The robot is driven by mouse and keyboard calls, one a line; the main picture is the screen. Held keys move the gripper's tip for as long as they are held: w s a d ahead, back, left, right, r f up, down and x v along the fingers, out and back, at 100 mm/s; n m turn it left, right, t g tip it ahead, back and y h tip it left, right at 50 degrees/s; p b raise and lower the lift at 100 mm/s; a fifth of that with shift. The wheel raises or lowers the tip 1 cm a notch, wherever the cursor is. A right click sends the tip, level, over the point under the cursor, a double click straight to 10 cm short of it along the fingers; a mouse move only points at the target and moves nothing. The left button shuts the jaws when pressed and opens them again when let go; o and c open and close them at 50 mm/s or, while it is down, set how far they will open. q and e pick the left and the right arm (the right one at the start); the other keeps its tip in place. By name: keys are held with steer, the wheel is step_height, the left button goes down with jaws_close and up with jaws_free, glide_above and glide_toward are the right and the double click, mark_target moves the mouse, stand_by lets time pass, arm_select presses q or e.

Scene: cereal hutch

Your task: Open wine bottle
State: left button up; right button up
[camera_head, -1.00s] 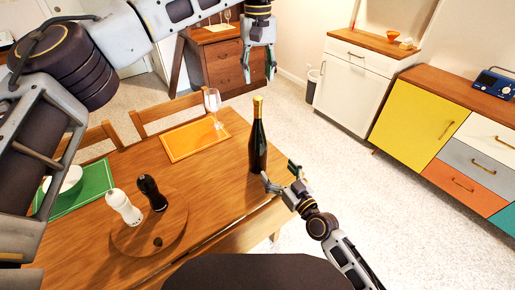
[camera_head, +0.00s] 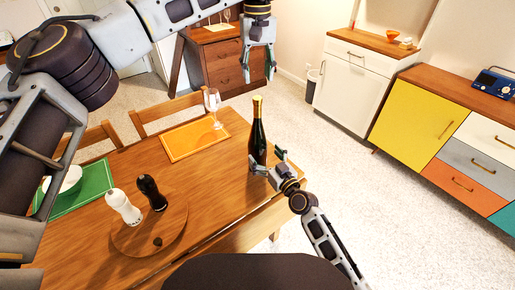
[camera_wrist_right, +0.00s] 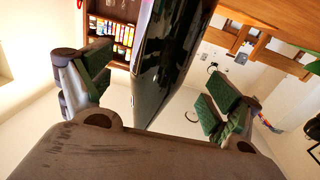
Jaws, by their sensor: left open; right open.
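A dark wine bottle (camera_head: 258,138) with a gold foil top stands upright on the wooden table (camera_head: 215,190), near its right edge. My right gripper (camera_head: 267,162) is open at the bottle's lower part. In the right wrist view the dark bottle (camera_wrist_right: 170,55) stands between the two green-padded fingers (camera_wrist_right: 160,95), with gaps visible on both sides. My left gripper (camera_head: 258,70) is open and empty, hanging above and beyond the bottle in the head view. The bottle's base is partly hidden by the right gripper.
A wine glass (camera_head: 213,108) stands by the orange placemat (camera_head: 190,138) left of the bottle. White (camera_head: 122,206) and black (camera_head: 152,193) shakers stand on a round board (camera_head: 165,235). A green placemat (camera_head: 92,185) holds a bowl. Open floor lies right of the table.

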mark_target(257, 97)
steer(key=shift+x, duration=2.75)
jaws_close()
arm_select(q)
steer(key=shift+d+m, duration=0.1)
steer(key=shift+m, duration=2.1)
steer(key=shift+f, duration=0.1)
steer(key=shift+f, duration=3.95)
